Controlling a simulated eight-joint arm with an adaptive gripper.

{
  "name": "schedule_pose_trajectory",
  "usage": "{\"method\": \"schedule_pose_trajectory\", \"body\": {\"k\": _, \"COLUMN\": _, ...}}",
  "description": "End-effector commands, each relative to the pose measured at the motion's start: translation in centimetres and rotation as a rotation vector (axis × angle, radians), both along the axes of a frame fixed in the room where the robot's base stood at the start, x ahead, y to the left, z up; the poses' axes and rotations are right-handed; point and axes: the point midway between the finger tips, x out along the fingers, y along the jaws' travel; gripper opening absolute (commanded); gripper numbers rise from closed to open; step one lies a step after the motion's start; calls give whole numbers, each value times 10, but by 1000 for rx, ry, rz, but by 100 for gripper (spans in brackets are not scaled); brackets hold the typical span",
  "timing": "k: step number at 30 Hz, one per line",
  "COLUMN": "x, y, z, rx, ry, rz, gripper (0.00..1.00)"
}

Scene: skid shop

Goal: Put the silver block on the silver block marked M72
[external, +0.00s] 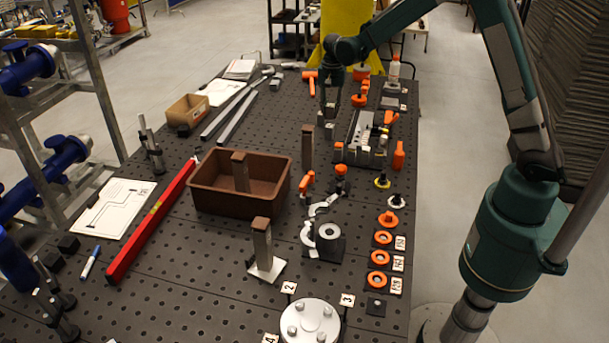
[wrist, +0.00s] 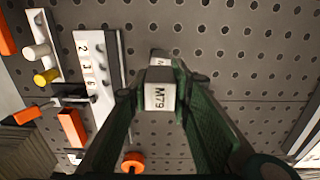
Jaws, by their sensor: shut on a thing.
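My gripper (external: 330,112) is over the far part of the dark perforated table, pointing down. In the wrist view its two green fingers are shut on a silver block (wrist: 159,92). The label on this block faces the camera and seems to read M79, though the last character is small. Just beyond it, a second grey piece with a pale face (wrist: 160,55) is partly hidden by the held block. I cannot tell its marking, or whether the two touch.
A brown bin (external: 207,205) holds an upright post. Another post (external: 308,147) stands near my gripper on the near side. A fixture board with a numbered strip (wrist: 97,80) lies left of the block in the wrist view. Orange parts line the right edge.

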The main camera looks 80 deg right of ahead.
Motion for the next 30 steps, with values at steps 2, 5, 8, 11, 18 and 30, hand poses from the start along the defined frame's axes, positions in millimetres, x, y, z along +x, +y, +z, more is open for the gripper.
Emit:
{"method": "schedule_pose_trajectory", "body": {"k": 2, "x": 0, "y": 0, "z": -6, "rx": 0, "ry": 0, "rz": 0, "gripper": 6}}
{"method": "schedule_pose_trajectory", "body": {"k": 5, "x": 0, "y": 0, "z": -15, "rx": 0, "ry": 0, "rz": 0, "gripper": 6}}
{"method": "schedule_pose_trajectory", "body": {"k": 8, "x": 0, "y": 0, "z": -26, "rx": 0, "ry": 0, "rz": 0, "gripper": 6}}
{"method": "schedule_pose_trajectory", "body": {"k": 11, "x": 0, "y": 0, "z": -33, "rx": 0, "ry": 0, "rz": 0, "gripper": 6}}
{"method": "schedule_pose_trajectory", "body": {"k": 18, "x": 0, "y": 0, "z": -35, "rx": 0, "ry": 0, "rz": 0, "gripper": 6}}
{"method": "schedule_pose_trajectory", "body": {"k": 30, "x": 0, "y": 0, "z": -38, "rx": 0, "ry": 0, "rz": 0, "gripper": 36}}
